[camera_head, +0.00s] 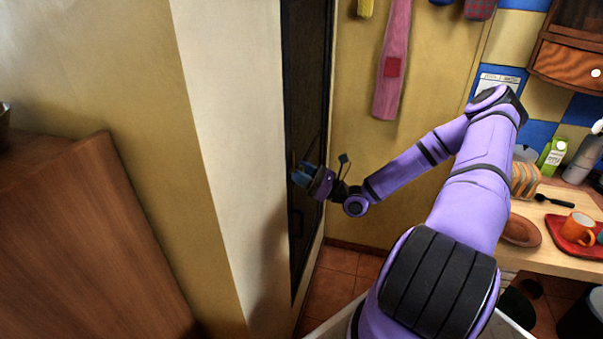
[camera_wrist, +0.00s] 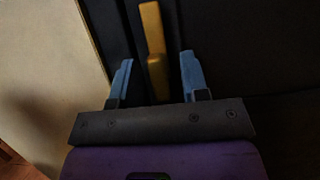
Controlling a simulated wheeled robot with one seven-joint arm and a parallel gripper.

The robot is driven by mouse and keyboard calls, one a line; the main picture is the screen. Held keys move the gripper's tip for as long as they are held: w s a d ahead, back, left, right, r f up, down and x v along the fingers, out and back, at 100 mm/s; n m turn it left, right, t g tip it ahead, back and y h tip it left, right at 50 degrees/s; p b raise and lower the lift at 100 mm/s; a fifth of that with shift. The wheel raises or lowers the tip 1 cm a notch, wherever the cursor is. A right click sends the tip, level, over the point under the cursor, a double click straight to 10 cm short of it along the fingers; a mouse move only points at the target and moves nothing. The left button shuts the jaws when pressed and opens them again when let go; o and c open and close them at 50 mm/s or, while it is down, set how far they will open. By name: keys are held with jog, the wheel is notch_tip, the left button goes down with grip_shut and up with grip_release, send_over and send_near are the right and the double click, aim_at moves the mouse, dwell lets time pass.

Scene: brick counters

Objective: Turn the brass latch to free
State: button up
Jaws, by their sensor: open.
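The brass latch (camera_wrist: 152,40) shows in the wrist view as a yellow upright bar on a dark door (camera_wrist: 235,50). It stands close to vertical with a slight tilt, and its lower end lies between my two blue fingertips. My gripper (camera_wrist: 157,75) is open, with one finger on each side of the latch and a gap to each. In the head view my gripper (camera_head: 302,172) is at the dark door (camera_head: 306,80). The latch cannot be made out there. Whether the fingertips touch the door is unclear.
A cream wall edge (camera_head: 215,110) stands close left of the door. A wooden panel (camera_head: 85,240) is at the lower left. A counter (camera_head: 560,205) at the right holds a red tray (camera_head: 566,240) with an orange mug (camera_head: 577,229). A pink cloth (camera_head: 392,60) hangs beyond the arm.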

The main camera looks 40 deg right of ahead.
jog(key=v, duration=1)
jog(key=shift+s+d, duration=0.15)
jog(key=shift+s, duration=0.15)
jog(key=shift+f, duration=0.1)
